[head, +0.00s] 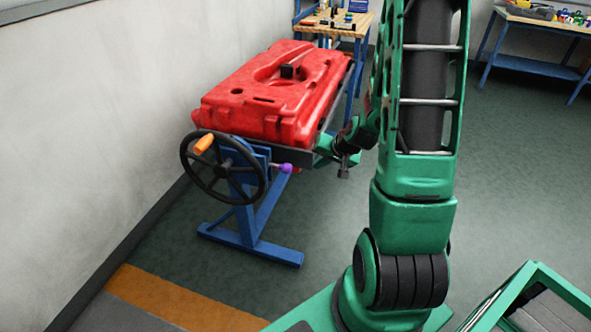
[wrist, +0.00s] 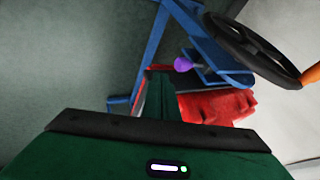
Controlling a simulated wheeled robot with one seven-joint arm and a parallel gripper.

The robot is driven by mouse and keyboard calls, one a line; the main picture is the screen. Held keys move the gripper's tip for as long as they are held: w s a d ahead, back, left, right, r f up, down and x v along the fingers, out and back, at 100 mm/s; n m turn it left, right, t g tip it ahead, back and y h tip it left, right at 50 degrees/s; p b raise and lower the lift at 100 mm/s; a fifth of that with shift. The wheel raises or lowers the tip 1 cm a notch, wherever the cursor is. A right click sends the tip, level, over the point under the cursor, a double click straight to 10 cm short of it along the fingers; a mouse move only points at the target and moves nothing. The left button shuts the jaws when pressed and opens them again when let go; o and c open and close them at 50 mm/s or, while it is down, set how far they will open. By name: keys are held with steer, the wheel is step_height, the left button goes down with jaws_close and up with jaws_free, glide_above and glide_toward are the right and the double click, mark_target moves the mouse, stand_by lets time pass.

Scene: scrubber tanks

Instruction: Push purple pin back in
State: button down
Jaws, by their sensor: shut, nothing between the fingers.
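The purple pin (head: 286,168) sticks out sideways from the blue stand, just right of the black handwheel, in the head view. It also shows in the wrist view (wrist: 183,64), beside the blue frame. My gripper (head: 344,172) is to the right of the pin and apart from it, beside the red tank's near right end. Its fingers look closed and hold nothing. In the wrist view the gripper (wrist: 160,72) points toward the stand, with its tip just left of the pin. The inner end of the pin is hidden in the stand.
The red tank (head: 270,90) rests on the blue stand (head: 250,250). The black handwheel (head: 183,160) with an orange knob (head: 203,144) is at the stand's left. A wall runs along the left. Workbenches (head: 535,62) stand at the back. Floor right of the stand is clear.

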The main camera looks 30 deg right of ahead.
steer(key=w+a+f, duration=0.2)
steer(key=w+f, duration=0.6)
steer(key=w, duration=0.1)
steer(key=shift+w, duration=0.2)
stand_by(0.3)
steer(key=shift+a+f, duration=0.1)
